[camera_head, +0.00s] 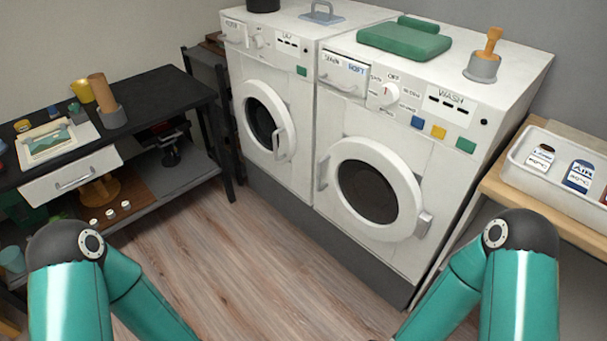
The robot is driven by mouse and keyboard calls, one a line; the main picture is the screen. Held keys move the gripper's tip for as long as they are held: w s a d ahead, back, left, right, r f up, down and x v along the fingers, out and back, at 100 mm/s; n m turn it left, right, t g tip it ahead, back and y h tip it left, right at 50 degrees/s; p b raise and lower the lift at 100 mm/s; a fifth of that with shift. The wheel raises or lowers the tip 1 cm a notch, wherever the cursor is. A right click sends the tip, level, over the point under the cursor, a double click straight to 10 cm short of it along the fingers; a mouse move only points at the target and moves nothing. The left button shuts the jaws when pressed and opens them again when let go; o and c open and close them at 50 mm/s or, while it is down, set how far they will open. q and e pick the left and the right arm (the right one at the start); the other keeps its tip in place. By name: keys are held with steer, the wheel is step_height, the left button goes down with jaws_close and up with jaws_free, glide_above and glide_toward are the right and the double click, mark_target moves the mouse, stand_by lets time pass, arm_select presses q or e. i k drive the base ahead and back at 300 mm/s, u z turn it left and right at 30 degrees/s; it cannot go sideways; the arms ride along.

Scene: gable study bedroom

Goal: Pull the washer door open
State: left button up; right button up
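The washer (400,130) is the white machine on the right, with WASH on its panel. Its round door (369,190) has a white ring and dark glass and looks shut against the front. A grey handle (424,223) sits on the door's right edge. A grey fitting (322,173), which looks like a hinge, is on its left side. My two teal arms show at the lower left and lower right, reaching down out of the picture. Both grippers are out of view, and nothing covers the door.
A second white machine (270,80) with a round door stands left of the washer. A dark bench (160,90) with a drawer is at the left. A wooden table (495,190) with a white tray (550,200) of bottles stands close at the right. The wooden floor (220,250) in front is clear.

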mark_target(368, 183)
steer(key=u, duration=0.15)
steer(key=i, duration=1)
steer(key=z, duration=0.05)
